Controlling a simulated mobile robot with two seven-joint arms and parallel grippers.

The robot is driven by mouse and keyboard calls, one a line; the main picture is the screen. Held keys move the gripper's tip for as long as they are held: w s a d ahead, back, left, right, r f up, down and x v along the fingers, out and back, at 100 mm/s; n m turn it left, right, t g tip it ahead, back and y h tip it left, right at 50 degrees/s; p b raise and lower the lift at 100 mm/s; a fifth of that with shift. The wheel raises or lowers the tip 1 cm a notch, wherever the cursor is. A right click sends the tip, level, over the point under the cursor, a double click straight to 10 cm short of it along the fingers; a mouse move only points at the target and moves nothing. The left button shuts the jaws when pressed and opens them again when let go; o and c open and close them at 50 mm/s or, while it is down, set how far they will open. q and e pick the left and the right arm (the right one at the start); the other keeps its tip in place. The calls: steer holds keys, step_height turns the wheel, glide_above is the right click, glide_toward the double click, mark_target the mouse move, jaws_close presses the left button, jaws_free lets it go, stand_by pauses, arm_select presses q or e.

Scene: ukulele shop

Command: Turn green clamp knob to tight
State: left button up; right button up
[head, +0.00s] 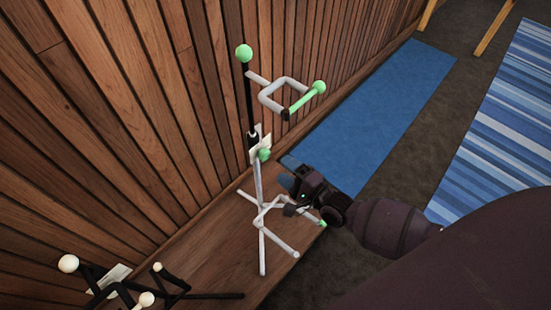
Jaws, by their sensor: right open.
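A stand with a black upper post, pale grey tubes and green ball ends (244,53) stands by the wooden wall. Its green clamp knob (264,154) is a round green ball at mid-height on the post, next to a white tag. I cannot tell from the picture how tight it is. My right gripper (287,195) is open, lower than the knob in the picture and to its right, pointing left toward the post. It appears apart from the knob, and nothing shows between its fingers. It partly hides the stand's lower tubes. My left gripper is out of view.
A black stand with cream ball ends (68,264) is at the lower left. A slatted wooden wall (120,110) rises close behind both stands, which are on a brown wooden surface (222,245). A blue mat (390,95) and a striped blue rug (505,110) lie on the dark floor.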

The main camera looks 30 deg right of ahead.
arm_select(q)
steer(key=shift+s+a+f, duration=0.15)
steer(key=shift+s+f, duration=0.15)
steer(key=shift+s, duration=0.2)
arm_select(e)
steer(key=shift+v, duration=1.25)
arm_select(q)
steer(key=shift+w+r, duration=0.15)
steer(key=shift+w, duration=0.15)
